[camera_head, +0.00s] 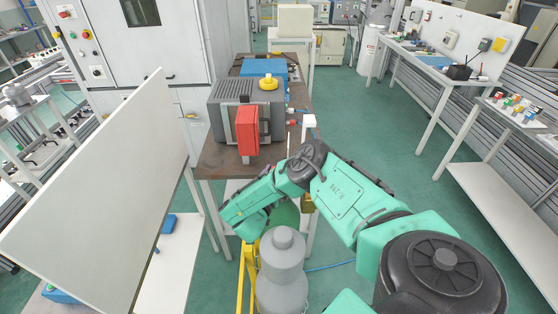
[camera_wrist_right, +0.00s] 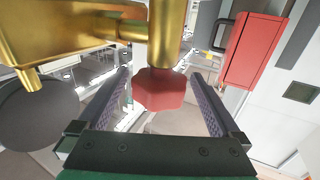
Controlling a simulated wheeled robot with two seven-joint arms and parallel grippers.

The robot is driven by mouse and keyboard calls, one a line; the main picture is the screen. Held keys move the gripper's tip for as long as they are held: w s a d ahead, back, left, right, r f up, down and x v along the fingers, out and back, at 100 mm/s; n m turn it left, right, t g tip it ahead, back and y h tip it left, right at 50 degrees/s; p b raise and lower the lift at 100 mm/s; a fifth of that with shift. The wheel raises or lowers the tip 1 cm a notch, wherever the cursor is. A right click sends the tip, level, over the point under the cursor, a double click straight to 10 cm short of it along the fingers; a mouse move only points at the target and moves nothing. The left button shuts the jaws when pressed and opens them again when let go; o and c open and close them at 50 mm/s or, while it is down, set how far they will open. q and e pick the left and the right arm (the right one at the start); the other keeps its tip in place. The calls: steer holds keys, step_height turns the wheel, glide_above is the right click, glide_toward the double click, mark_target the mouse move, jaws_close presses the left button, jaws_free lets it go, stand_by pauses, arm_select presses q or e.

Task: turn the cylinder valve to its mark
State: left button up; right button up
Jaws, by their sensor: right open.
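The valve's red faceted knob (camera_wrist_right: 165,88) hangs below a brass valve body (camera_wrist_right: 75,35) in the right wrist view. My right gripper (camera_wrist_right: 159,74) is open, with one dark ridged finger on each side of the knob and a visible gap to each. No mark shows clearly on the valve. In the head view my right arm reaches across to the left, and its gripper is hidden. A grey stepped cylinder shape (camera_head: 282,268) stands at the bottom, with a green rounded body (camera_head: 285,214) partly hidden behind it. My left gripper is out of view.
A yellow frame (camera_head: 248,275) stands beside the grey shape. Ahead, a dark bench (camera_head: 222,160) carries a grey machine (camera_head: 228,108) and a red box (camera_head: 247,130), which also shows in the wrist view (camera_wrist_right: 252,50). A white panel (camera_head: 105,185) stands at left. Green floor is clear at right.

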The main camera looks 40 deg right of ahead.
steer(key=b+v, duration=0.1)
steer(key=v, duration=1.1)
